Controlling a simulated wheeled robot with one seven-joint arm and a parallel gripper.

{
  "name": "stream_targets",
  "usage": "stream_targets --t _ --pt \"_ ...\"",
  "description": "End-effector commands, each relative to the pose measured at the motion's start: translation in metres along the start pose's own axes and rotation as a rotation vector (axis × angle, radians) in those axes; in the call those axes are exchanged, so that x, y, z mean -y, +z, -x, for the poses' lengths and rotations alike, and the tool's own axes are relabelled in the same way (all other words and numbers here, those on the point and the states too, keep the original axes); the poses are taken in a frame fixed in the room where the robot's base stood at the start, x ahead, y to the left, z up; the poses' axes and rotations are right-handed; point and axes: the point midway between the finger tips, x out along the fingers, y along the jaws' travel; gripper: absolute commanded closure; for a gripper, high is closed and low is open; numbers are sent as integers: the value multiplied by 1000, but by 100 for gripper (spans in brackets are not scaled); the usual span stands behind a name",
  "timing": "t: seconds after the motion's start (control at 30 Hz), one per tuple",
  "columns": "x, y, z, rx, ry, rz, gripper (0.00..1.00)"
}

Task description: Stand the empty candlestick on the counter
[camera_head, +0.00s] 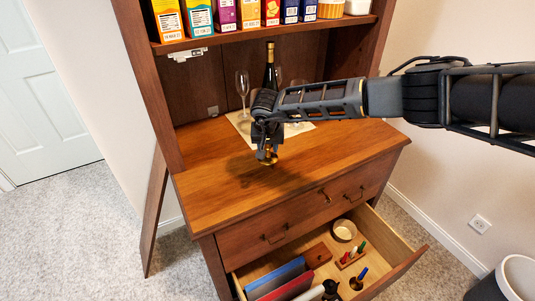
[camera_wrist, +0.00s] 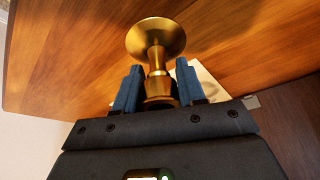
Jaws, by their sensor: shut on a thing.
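The brass candlestick (camera_wrist: 156,38) is held between the two blue fingers of my gripper (camera_wrist: 157,88) in the wrist view. Its round flared end points away from the gripper, toward the wooden counter. In the head view my gripper (camera_head: 266,140) points down over the counter (camera_head: 215,170), and the candlestick (camera_head: 268,159) shows below it. A dark shadow lies on the counter around it. I cannot tell whether its flared end touches the wood. The gripped part is partly hidden by the fingers.
A wine bottle (camera_head: 270,68) and a wine glass (camera_head: 243,86) stand behind my gripper, near a pale mat (camera_head: 238,122). Cereal boxes (camera_head: 199,18) line the shelf above. An open drawer (camera_head: 400,268) below holds several items. The counter's left front is clear.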

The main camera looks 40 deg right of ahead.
Motion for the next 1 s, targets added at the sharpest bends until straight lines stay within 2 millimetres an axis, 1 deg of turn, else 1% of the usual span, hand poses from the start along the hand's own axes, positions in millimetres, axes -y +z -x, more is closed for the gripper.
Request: stream_targets --t 0.13,0.3,0.43,0.87,0.9,1.0 --pt "2 3 -6 1 0 -3 100" --pt "2 11 -25 2 0 -3 100" --pt "2 15 -35 0 1 -2 100" --pt "2 16 -41 -3 0 1 100" --pt "1 17 -42 -1 1 1 60" --pt "2 17 -41 -1 0 0 50"
